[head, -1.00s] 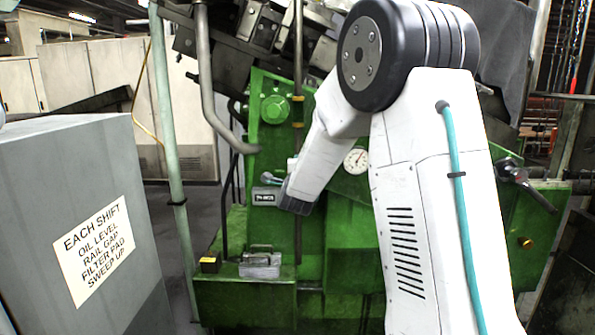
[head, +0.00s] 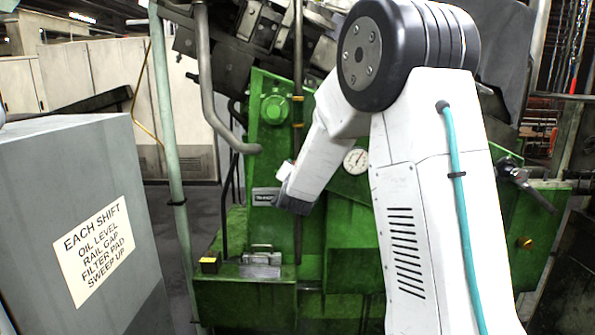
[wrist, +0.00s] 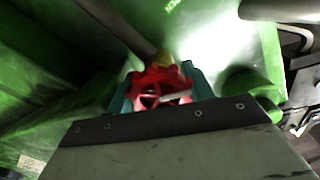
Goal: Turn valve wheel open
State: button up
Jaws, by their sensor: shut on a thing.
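In the wrist view a red valve wheel (wrist: 158,88) with spokes sits near the middle, on a yellowish fitting at the end of a pipe. My gripper (wrist: 160,92) has its two teal fingers on either side of the wheel, shut on its rim. The lower part of the wheel is hidden behind the dark edge of my gripper body. In the head view the wheel and the fingertips are hidden behind my arm, which reaches to the green machine (head: 345,228).
A pressure gauge (head: 356,161) is on the machine right beside my arm. A lever handle (head: 524,182) sticks out at the right. A metal box (head: 261,262) rests on the machine's ledge. A grey cabinet (head: 75,180) with a sign stands at the left.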

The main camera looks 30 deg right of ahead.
jog(key=n, duration=0.5)
jog(key=shift+n, duration=0.4)
jog(key=n, duration=0.5)
jog(key=shift+n, duration=0.3)
jog(key=o, duration=1)
jog(key=shift+a, duration=0.15)
jog(key=v, duration=0.7)
jog(key=shift+s+a, duration=0.15)
jog(key=shift+s, duration=0.15)
